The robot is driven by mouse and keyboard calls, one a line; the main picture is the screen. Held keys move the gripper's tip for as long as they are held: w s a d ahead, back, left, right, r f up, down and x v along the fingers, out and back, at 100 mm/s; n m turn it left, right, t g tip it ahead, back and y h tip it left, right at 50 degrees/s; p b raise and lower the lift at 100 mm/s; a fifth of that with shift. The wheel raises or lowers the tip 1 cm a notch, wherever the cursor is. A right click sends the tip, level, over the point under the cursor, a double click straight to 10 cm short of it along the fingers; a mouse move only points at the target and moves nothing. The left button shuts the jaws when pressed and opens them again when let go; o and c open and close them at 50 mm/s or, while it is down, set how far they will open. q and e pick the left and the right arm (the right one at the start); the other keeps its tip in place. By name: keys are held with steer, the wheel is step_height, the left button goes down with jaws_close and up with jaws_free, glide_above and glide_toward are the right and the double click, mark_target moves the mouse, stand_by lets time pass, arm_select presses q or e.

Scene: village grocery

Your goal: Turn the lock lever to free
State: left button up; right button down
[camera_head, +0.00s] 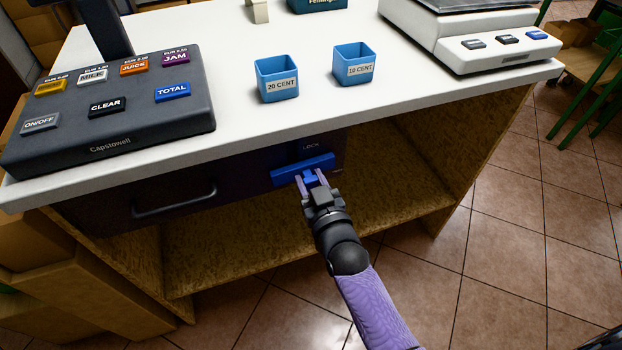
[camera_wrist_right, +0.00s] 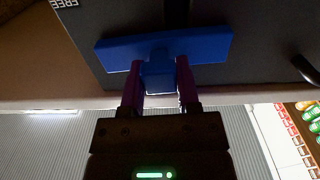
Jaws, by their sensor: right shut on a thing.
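The blue lock lever (camera_head: 303,168) is a wide bar on the dark drawer front under the counter. The word LOCK (camera_head: 311,147) is printed just above it. The bar lies about level along the drawer front. My right gripper (camera_head: 310,180) is shut on the lever's short middle tab. In the right wrist view, the lever (camera_wrist_right: 200,45) spans the upper middle, and the purple fingers of the gripper (camera_wrist_right: 161,84) stand on both sides of its tab. Lettering (camera_wrist_right: 64,3) at that view's top left is upside down and cut off. My left gripper is not in view.
The drawer has a dark handle (camera_head: 175,203) left of the lever. Above are a cash register (camera_head: 110,115), two blue coin cups (camera_head: 277,95) (camera_head: 354,78) and a scale (camera_head: 470,45) on the white countertop (camera_head: 240,133). A wooden shelf (camera_head: 250,255) lies below the drawer.

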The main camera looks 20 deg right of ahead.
steer(key=shift+f+n, duration=0.45)
steer(key=shift+n, duration=0.55)
steer(key=n, duration=0.1)
steer(key=f+n, duration=0.1)
steer(key=shift+d+n, duration=0.2)
steer(key=shift+n, duration=0.2)
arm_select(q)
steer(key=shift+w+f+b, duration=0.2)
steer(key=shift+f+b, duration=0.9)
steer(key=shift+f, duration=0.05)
arm_select(e)
steer(key=shift+d+f+n, duration=0.45)
steer(key=shift+d+n, duration=0.2)
steer(key=shift+n, duration=1.4)
steer(key=shift+d+f+n, duration=0.5)
steer(key=shift+d+n, duration=0.1)
steer(key=shift+n, duration=1.4)
steer(key=shift+d+f+n, duration=0.45)
steer(key=shift+d+n, duration=0.2)
steer(key=shift+n, duration=1.4)
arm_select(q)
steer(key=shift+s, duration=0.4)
arm_select(e)
steer(key=shift+c, duration=1.6)
jaws_free()
